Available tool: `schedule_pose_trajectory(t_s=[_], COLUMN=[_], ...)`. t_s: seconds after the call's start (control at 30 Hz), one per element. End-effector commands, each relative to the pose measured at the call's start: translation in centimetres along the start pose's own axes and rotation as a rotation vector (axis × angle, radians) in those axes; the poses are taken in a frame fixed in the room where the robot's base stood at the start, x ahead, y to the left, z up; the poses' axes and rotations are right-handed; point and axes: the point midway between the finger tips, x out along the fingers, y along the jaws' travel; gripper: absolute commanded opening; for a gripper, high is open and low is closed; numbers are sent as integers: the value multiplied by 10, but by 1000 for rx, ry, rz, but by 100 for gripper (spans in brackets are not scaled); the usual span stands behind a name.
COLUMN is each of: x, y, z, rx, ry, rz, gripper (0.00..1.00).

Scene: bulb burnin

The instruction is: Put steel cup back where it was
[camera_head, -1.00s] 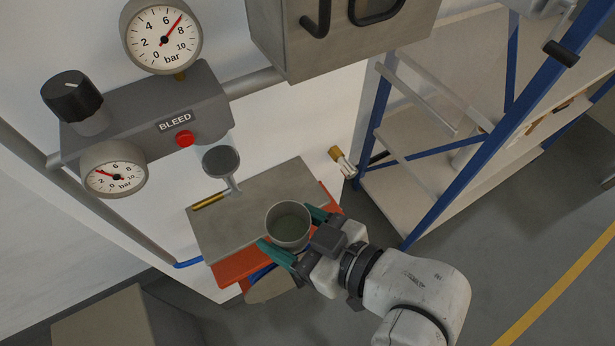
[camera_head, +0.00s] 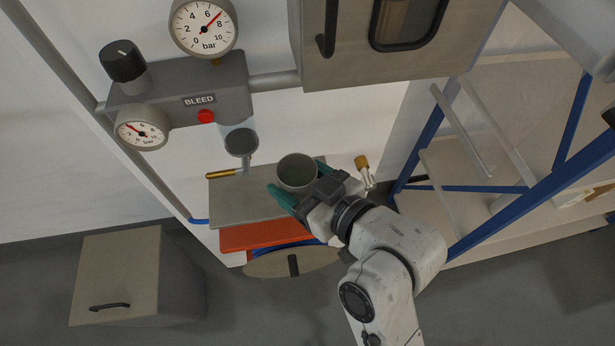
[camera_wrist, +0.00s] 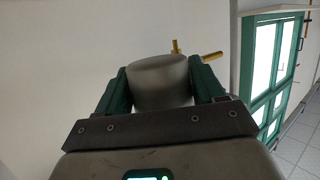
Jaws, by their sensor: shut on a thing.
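The steel cup (camera_head: 297,172) is a grey, open-topped cup, upright, between the two green fingers of my gripper (camera_head: 303,187) in the head view. My gripper is shut on it. The wrist view shows the cup's side (camera_wrist: 160,82) with a green finger of my gripper (camera_wrist: 162,90) on each side. The cup is over or at the right part of a grey shelf plate (camera_head: 240,205) below the bleed valve block. I cannot tell whether the cup's base touches the plate; its underside is hidden.
Above the plate hangs a clear sight cup (camera_head: 240,142) under the BLEED block (camera_head: 180,88) with gauges. A brass-capped fitting (camera_head: 363,168) is to the right. Blue-framed shelving (camera_head: 590,150) stands right. A beige cabinet (camera_head: 115,275) stands at lower left. An orange shelf (camera_head: 262,236) is below the plate.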

Motion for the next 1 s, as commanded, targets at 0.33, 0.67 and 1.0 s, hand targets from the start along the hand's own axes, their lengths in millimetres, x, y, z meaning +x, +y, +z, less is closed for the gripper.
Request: schedule_pose_trajectory(t_s=[0.33,0.67,1.0], x=[38,51,55], y=[41,49,49], z=[41,68,80], rx=[1,3,0], ry=[-1,-3,2], rz=[1,0,1], gripper=[33,33,33])
